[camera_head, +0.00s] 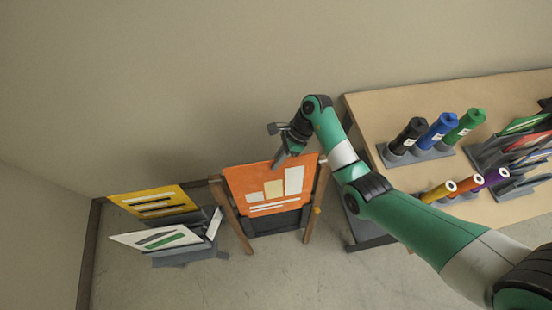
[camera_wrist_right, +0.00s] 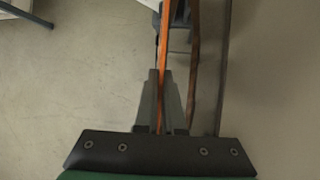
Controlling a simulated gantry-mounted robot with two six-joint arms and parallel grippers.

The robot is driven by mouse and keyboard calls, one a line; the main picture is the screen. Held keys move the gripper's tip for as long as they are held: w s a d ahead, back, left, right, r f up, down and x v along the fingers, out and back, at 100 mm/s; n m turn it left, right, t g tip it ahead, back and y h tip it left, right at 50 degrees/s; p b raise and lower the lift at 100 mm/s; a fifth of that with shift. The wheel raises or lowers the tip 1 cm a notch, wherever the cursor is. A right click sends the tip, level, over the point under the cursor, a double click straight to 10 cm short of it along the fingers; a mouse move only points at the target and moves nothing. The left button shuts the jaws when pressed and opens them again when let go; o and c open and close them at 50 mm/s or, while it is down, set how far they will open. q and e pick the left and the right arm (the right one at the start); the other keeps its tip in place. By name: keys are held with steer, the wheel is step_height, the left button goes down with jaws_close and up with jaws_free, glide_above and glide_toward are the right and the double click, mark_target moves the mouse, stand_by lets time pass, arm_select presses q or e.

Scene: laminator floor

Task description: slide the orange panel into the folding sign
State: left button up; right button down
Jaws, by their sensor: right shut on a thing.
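The orange panel (camera_head: 271,187), printed with white and cream blocks and lines, is at the folding sign (camera_head: 235,222), a wooden-legged stand with a dark lower board. The panel covers most of the sign's front, and its top edge stands above the frame. Its lower edge overlaps the dark board; I cannot tell how deep it sits. My right gripper (camera_head: 283,158) is at the panel's top edge, shut on it. In the right wrist view the panel shows edge-on as a thin orange strip (camera_wrist_right: 165,50) between the fingers (camera_wrist_right: 162,100). My left gripper is not in view.
A grey rack (camera_head: 190,256) to the left holds a yellow panel (camera_head: 153,203) and a white-green panel (camera_head: 157,238). A wooden table (camera_head: 375,112) on the right carries several coloured rolls (camera_head: 438,130) and a grey sorter (camera_head: 487,152). The wall is close behind the sign.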

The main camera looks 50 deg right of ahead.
steer(key=b, duration=0.6)
glide_above(292, 186)
steer(key=w+a, duration=0.4)
steer(key=shift+w+d+f, duration=0.1)
steer(key=shift+f, duration=2.6)
steer(key=shift+d+f, duration=0.1)
steer(key=shift+f, duration=2.55)
steer(key=shift+s+a+f+b, duration=0.3)
steer(key=shift+f+b, duration=1.15)
steer(key=shift+f, duration=1)
steer(key=shift+s+a+f+b, duration=0.2)
steer(key=shift+s+f+b, duration=0.15)
steer(key=shift+f+b, duration=1.6)
steer(key=shift+s+a+f+b, duration=0.3)
steer(key=shift+f+b, duration=0.7)
steer(key=shift+f, duration=1.9)
steer(key=c, duration=0.9)
jaws_free()
steer(key=shift+c, duration=0.2)
steer(key=p+v, duration=0.4)
steer(key=v, duration=0.7)
steer(key=shift+f, duration=0.1)
steer(key=shift+s+d+r, duration=0.1)
steer(key=shift+d+r, duration=0.2)
steer(key=shift+r, duration=0.1)
